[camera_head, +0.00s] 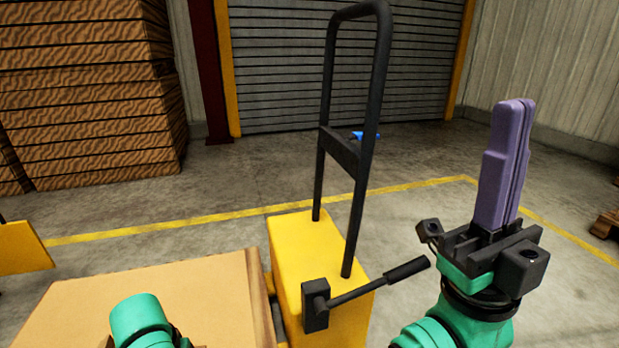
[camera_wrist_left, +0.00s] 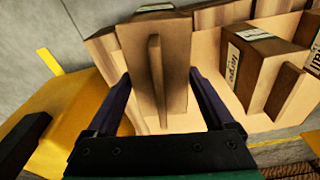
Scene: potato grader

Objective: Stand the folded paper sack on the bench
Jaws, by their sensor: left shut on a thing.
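In the left wrist view, a brown folded paper sack (camera_wrist_left: 172,60) with a raised strip down its face fills the space between the two purple fingers of my left gripper (camera_wrist_left: 160,82). The fingers lie along its two sides, shut on it. A pale label shows at its far end. I cannot tell whether it touches the surface below. The left gripper is outside the head view. My right gripper (camera_head: 507,165) is at the right of the head view, pointing up, its purple fingers together with nothing visible between them. I cannot identify the bench for sure.
Other brown labelled packages (camera_wrist_left: 262,62) stand right of the held sack on pale wood (camera_wrist_left: 210,122). A yellow truck body (camera_head: 315,255) with a tall black handle stands at centre, beside a tan flat top (camera_head: 170,300). Stacked wooden crates (camera_head: 85,100) stand back left.

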